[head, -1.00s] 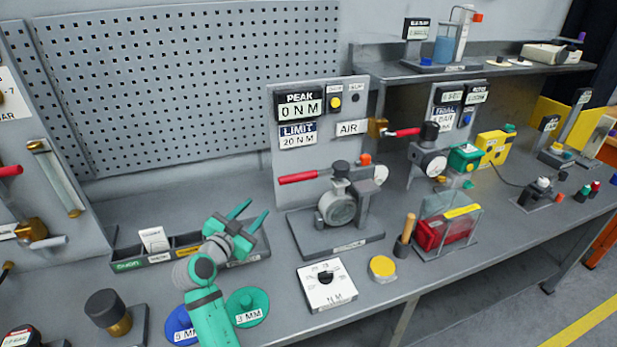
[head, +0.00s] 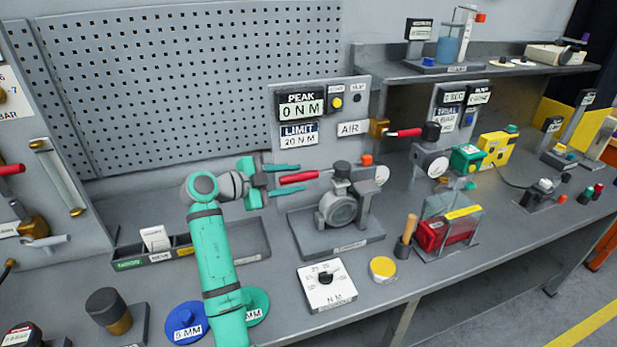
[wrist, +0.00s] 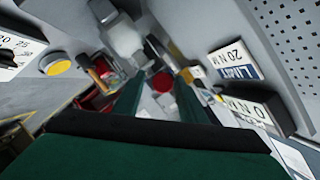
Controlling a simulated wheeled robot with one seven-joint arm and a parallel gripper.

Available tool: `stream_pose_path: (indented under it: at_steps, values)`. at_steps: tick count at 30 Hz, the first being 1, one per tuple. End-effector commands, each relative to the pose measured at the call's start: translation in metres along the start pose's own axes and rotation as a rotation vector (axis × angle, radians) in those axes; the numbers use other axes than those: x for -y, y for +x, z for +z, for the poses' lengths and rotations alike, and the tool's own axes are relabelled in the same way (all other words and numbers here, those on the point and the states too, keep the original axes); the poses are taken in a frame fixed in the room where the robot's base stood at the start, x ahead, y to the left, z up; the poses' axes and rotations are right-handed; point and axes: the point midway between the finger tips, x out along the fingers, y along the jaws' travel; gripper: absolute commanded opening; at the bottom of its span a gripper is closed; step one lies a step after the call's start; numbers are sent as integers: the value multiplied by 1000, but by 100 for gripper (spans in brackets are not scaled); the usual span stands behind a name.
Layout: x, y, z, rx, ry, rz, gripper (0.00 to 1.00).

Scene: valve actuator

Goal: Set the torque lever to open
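The torque lever (head: 298,177) is a red handle sticking out level to the left from the grey round valve body (head: 338,208). The valve stands on a grey base below the PEAK and LIMIT displays. My gripper (head: 301,178) reaches in from the left, pointing right along the lever. Its two green fingers are apart, one above and one below the red handle in the head view, with gaps visible. In the wrist view the lever's red round end (wrist: 162,82) shows between the fingers. Contact with either finger cannot be seen.
The panel reads PEAK 0 N M (head: 300,106) and LIMIT 20 N M (head: 299,133). A white dial box (head: 326,287) and a yellow button (head: 382,268) sit in front of the valve. A shallow divided tray (head: 250,256) lies below my arm.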

Motion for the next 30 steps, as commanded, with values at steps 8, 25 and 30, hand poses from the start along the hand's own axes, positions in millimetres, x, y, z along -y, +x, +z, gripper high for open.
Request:
stream_pose_path:
  at_steps: [8,25,30]
  values:
    - [0,43,-1,-1,-1,0,38]
    - [0,56,0,0,0,-1,18]
    - [0,56,0,0,0,-1,0]
